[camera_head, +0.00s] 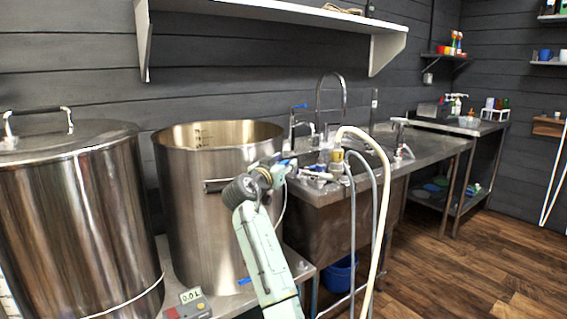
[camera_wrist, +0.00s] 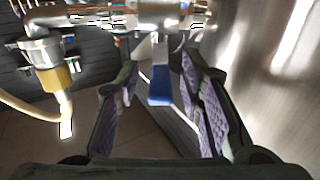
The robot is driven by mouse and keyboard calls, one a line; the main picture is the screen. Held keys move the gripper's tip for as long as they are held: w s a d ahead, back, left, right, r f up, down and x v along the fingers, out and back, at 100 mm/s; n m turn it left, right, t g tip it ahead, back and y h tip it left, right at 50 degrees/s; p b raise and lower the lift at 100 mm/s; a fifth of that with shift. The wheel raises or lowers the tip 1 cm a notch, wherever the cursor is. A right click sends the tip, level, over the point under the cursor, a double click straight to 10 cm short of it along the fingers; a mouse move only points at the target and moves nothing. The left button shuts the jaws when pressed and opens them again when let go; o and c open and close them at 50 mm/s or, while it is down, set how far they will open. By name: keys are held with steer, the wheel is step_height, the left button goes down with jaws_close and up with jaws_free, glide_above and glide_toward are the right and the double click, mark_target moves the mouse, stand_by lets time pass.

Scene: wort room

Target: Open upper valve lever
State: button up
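In the wrist view a blue-tipped lever (camera_wrist: 160,88) hangs down from a shiny metal valve body (camera_wrist: 163,14) at the top. My gripper (camera_wrist: 158,68) is open, with one padded finger on each side of the lever. Gaps show between the lever and both fingers. In the head view my gripper (camera_head: 278,172) is beside the open steel pot (camera_head: 205,235), at its right side. A bit of blue (camera_head: 289,162) shows at the gripper's tip; the valve there is mostly hidden by my gripper and arm.
A pale hose (camera_head: 385,200) with a brass-coloured fitting (camera_head: 337,157) hangs right of my gripper. A steel sink counter (camera_head: 420,145) stands behind it. A lidded kettle (camera_head: 75,220) is at the left. A small device with a display (camera_head: 190,303) sits at the front. Wooden floor is clear at right.

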jaws_close()
stand_by(0.4)
stand_by(0.4)
